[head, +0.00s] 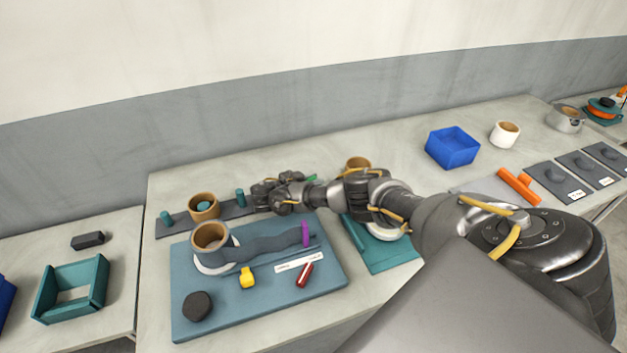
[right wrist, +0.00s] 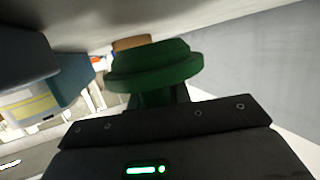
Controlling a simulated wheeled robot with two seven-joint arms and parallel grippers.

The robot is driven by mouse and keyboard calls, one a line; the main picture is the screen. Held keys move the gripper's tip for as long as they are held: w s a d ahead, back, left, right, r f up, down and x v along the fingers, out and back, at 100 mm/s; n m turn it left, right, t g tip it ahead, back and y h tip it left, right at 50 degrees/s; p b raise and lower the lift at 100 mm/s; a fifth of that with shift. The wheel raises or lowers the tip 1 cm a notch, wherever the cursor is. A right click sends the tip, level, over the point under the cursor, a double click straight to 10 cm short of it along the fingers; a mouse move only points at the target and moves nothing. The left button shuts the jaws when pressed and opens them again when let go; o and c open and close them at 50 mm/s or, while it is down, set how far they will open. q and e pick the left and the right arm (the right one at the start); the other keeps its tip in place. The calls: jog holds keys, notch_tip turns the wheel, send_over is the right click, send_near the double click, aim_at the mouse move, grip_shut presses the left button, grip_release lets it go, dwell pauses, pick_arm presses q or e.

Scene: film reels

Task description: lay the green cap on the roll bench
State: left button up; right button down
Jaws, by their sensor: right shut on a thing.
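The green cap (head: 312,178) shows as a small green patch beside my right gripper (head: 302,183) in the head view, mostly hidden by the arm. In the right wrist view the cap (right wrist: 153,68) is large, with a wide flange and a narrower stem between the jaws, and my right gripper (right wrist: 160,105) is shut on it. The gripper is above the table, behind the blue-grey board (head: 325,262), which carries a brown roll (head: 210,237) with grey tape drawn out. A dark strip (head: 178,224) with teal pegs and another brown roll lies behind. Which is the roll bench is unclear. My left gripper is out of view.
A purple upright piece (head: 305,233), yellow block (head: 247,278), red piece (head: 304,275) and black disc (head: 197,306) are on the board. A brown roll (head: 357,163) stands behind my arm. A teal mat (head: 385,260) lies under my arm.

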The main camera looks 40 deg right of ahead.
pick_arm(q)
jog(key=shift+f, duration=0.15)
pick_arm(e)
jog(key=shift+s+f, duration=0.15)
jog(key=shift+f, duration=0.05)
jog(key=c, duration=1.6)
grip_release()
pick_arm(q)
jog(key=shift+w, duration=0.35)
pick_arm(e)
jog(key=o, duration=0.3)
jog(key=shift+a+f, duration=0.1)
jog(key=shift+s, duration=0.1)
